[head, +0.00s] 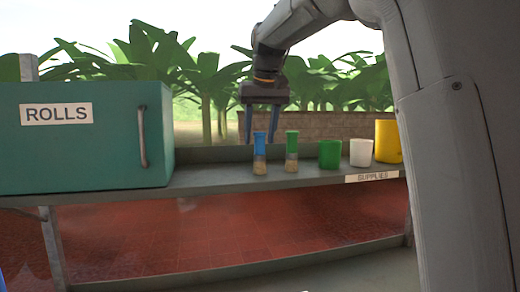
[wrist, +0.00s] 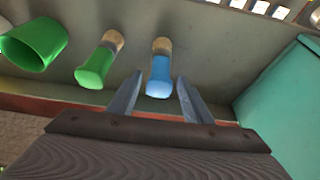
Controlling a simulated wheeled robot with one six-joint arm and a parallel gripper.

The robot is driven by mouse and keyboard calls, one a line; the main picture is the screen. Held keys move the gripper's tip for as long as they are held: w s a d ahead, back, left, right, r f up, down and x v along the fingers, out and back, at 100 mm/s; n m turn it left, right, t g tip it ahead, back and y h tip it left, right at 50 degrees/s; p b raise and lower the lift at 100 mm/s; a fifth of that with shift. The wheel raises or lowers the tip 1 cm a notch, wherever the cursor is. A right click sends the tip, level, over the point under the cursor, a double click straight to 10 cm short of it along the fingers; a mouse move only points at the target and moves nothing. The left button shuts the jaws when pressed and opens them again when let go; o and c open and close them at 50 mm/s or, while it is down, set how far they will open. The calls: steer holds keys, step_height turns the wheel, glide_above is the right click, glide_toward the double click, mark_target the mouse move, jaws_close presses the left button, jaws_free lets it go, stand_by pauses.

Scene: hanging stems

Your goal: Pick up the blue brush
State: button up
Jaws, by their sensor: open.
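The blue brush (head: 259,153) stands upright on the shelf (head: 222,180), blue handle up and tan bristles down. In the wrist view the blue brush (wrist: 160,72) shows between and just beyond the two fingertips. My gripper (head: 262,138) is open and empty, pointing down, over or behind the top of the brush in the head view; it also shows in the wrist view (wrist: 157,85). A green brush (head: 291,152) stands close to the right of the blue one in the head view. I cannot tell whether a finger touches the blue brush.
A green cup (head: 330,154), a white cup (head: 361,152) and a yellow cup (head: 387,141) stand further right on the shelf. A teal box (head: 85,150) labelled ROLLS stands at the left. A low brick wall (head: 330,125) and plants are behind.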

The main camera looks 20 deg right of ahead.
steer(key=shift+w+f, duration=0.25)
steer(key=shift+f, duration=0.35)
steer(key=c, duration=0.9)
steer(key=shift+c, duration=0.5)
steer(key=shift+r, duration=0.15)
